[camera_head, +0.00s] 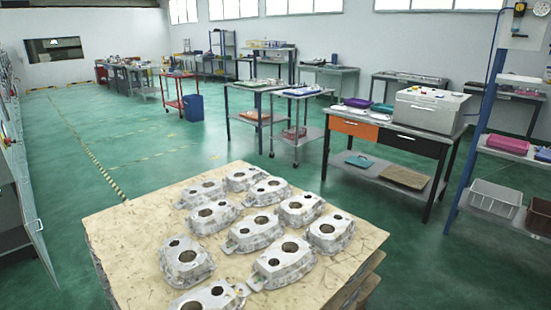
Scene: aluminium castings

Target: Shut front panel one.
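My gripper is not in view. No panel carries a readable "one", so I cannot tell which is front panel one. At the left edge a grey machine or cabinet (14,215) is partly cut off by the frame. A tall light grey panel (32,205) with a small handle stands along its side. I cannot tell from here whether this panel is open or shut.
A wooden pallet stack (130,235) bearing several aluminium castings (284,262) fills the near middle. A workbench (385,130) with an orange and a black drawer front stands at right, beside a blue-post shelf (478,130). Green floor (75,190) is clear between the pallet and the left machine.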

